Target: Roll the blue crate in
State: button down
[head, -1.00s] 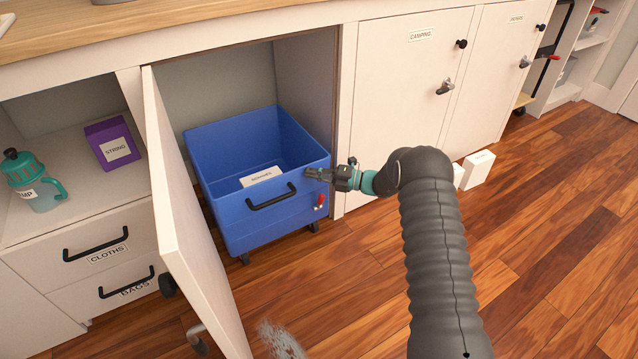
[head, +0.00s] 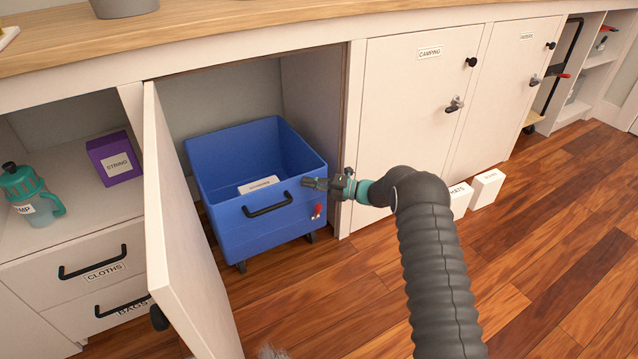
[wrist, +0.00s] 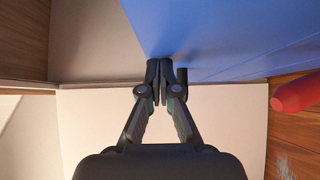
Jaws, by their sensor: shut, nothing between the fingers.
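The blue crate (head: 272,236) stands on casters, partly inside the open cabinet bay, its front sticking out a little past the cabinet face. It has a black front handle (head: 267,204), a red lever (head: 317,210) at its front right and a white labelled box (head: 259,185) inside. My gripper (head: 307,183) is shut and empty at the crate's upper right front corner. In the wrist view the shut fingertips (wrist: 160,68) are against or very close to the blue wall (wrist: 210,35); I cannot tell whether they touch.
The cabinet door (head: 180,220) stands open left of the crate. A closed CAMPING door (head: 415,110) is to the right. White boxes (head: 487,188) stand on the floor beyond my arm. A purple STRING box (head: 114,158) and teal jug (head: 33,190) sit on the left shelf.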

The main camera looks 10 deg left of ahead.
jog(key=shift+d, duration=0.3)
jog(key=s+d+p, duration=0.1)
jog(key=s+d, duration=0.2)
jog(key=d, duration=0.9)
jog(key=shift+s+p, duration=0.3)
jog(key=shift+s, duration=0.1)
